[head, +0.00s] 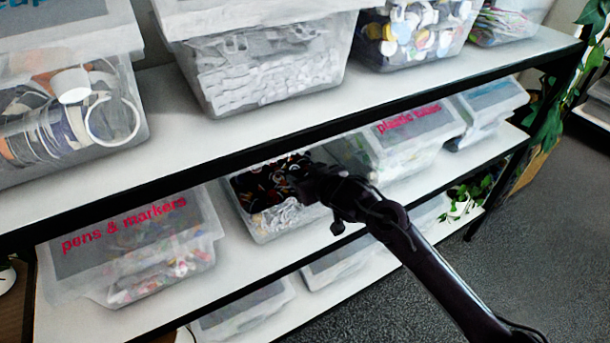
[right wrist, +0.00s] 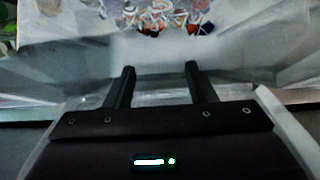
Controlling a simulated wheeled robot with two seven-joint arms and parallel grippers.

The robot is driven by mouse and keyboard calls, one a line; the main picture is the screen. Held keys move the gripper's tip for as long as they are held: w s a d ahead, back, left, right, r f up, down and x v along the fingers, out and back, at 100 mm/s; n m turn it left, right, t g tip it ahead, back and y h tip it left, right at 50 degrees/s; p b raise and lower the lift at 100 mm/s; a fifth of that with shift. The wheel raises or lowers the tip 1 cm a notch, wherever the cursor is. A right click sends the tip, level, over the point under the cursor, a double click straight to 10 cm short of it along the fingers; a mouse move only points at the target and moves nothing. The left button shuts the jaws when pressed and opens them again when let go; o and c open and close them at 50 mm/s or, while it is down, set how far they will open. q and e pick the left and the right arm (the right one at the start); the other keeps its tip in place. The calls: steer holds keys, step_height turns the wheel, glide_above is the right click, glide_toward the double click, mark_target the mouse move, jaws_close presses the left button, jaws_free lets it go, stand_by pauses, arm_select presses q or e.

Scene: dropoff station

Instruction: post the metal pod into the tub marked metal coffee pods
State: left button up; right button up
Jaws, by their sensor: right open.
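My right gripper (head: 306,178) reaches in from the lower right to an open-topped clear tub (head: 262,232) on the middle shelf. In the right wrist view its two fingers (right wrist: 158,72) stand apart with nothing between them. They point towards the tub's inside, over or just inside its pale near wall. The tub holds many small dark, red, orange and silvery pieces (right wrist: 165,18). No label can be read on this tub, as the gripper and arm cover part of it. I cannot single out the metal pod among the pieces. My left gripper is out of view.
A lidded tub marked pens & markers (head: 140,250) stands to the left, and one marked plastic (head: 410,125), its second word unclear, to the right. The upper shelf edge (head: 430,85) runs above the gripper. Leaves (head: 468,195) hang at the right. Grey floor lies open at the right.

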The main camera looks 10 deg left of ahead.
steer(key=v, duration=0.7)
steer(key=shift+s+b, duration=0.25)
steer(key=shift+b, duration=0.2)
steer(key=shift+d, duration=0.2)
steer(key=d+f+m+g+h, duration=0.1)
steer(key=d+f, duration=0.3)
steer(key=f, duration=0.7)
steer(key=d+f+m+g+h, duration=0.15)
steer(key=d+f, duration=0.25)
steer(key=f, duration=0.6)
steer(key=s+d+f+m+g+h, duration=0.1)
steer(key=s+d+f, duration=0.25)
steer(key=f, duration=0.45)
steer(key=s+d+f+m+h, duration=0.1)
steer(key=s+d+f, duration=0.25)
steer(key=f, duration=0.45)
steer(key=s+d+f+g+h, duration=0.1)
steer(key=s+d+f+g, duration=0.15)
steer(key=s+f, duration=0.65)
steer(key=s+d+f+g+h, duration=0.1)
steer(key=s+d+f, duration=0.3)
steer(key=s+f, duration=0.5)
steer(key=s+d+f+g, duration=0.1)
steer(key=s+d+f, duration=0.1)
steer(key=s, duration=0.9)
steer(key=s+d+f+g+h, duration=0.1)
steer(key=s+f, duration=0.1)
steer(key=s, duration=0.9)
steer(key=shift+s+d, duration=0.25)
steer(key=shift+d, duration=0.15)
